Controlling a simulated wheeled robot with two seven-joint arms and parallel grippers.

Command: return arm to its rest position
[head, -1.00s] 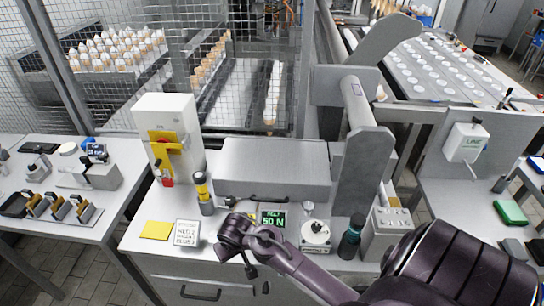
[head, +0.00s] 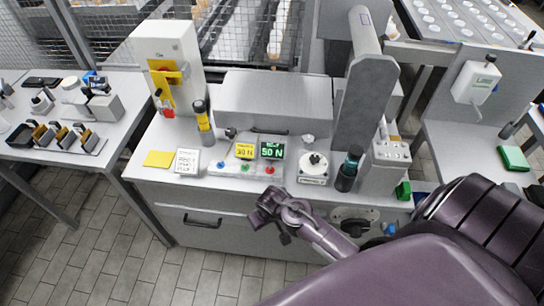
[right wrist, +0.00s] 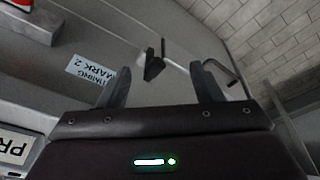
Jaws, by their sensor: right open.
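My right arm comes in from the right in the head view, dark purple. Its gripper (head: 268,208) hangs in front of the bench's front edge, below the button panel (head: 257,172), apart from it. My left gripper is not in view.
The bench holds a yellow display (head: 244,151) reading 30 N, a green display (head: 272,150) reading 50 N, a dial box (head: 314,166), a dark bottle (head: 348,170) and a grey post (head: 366,100). A drawer handle (head: 202,221) projects below. Tiled floor at lower left is clear.

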